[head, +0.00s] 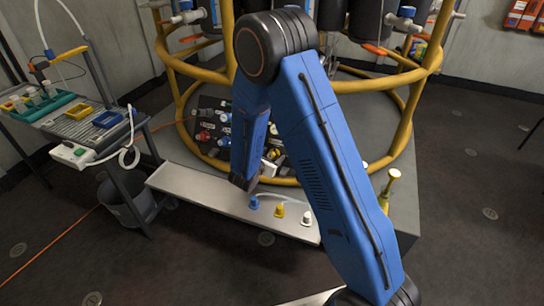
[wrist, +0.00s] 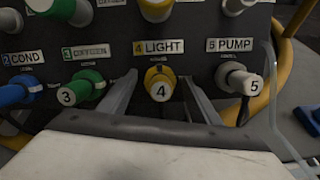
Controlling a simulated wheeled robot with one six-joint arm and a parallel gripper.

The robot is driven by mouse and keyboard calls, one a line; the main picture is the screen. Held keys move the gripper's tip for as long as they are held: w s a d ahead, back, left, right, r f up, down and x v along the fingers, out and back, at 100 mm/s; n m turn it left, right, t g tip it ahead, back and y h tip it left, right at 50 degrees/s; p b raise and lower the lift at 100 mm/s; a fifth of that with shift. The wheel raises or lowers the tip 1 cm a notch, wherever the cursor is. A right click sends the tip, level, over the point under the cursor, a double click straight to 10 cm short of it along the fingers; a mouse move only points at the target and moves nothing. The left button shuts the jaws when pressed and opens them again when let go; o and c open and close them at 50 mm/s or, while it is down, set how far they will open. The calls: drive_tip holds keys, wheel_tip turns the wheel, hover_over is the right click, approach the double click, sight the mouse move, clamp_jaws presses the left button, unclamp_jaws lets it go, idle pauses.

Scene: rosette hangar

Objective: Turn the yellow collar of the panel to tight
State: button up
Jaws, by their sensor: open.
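In the wrist view, the yellow collar (wrist: 160,75) sits on the dark panel (wrist: 121,24) under the label 4 LIGHT. A cap with the number 4 faces me, upright in the picture. My gripper (wrist: 160,98) is open, with one finger to the left and one to the right of the yellow collar. I see a gap on both sides, and nothing is held. Whether the fingers reach far enough in depth to flank the collar is hard to tell.
A green connector (wrist: 83,88) is close left of my left finger, and a white connector (wrist: 238,79) is right of my right finger. A blue connector (wrist: 18,92) is farther left. Yellow frame tubing (head: 178,66) surrounds the panel. A pale ledge (head: 205,193) holds loose plugs in front.

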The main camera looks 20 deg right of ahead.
drive_tip(key=c, duration=1.1)
drive_tip(key=shift+o, duration=0.2)
drive_tip(key=shift+m, duration=0.4)
drive_tip(key=m, duration=0.4)
drive_tip(key=shift+g+h, duration=0.3)
drive_tip(key=shift+g, duration=0.1)
drive_tip(key=m+g, duration=0.1)
drive_tip(key=m, duration=0.3)
drive_tip(key=shift+m, duration=0.4)
drive_tip(key=m, duration=0.4)
drive_tip(key=shift+r+m+g, duration=0.1)
drive_tip(key=shift+m+g, duration=0.6)
drive_tip(key=shift+m, duration=1.9)
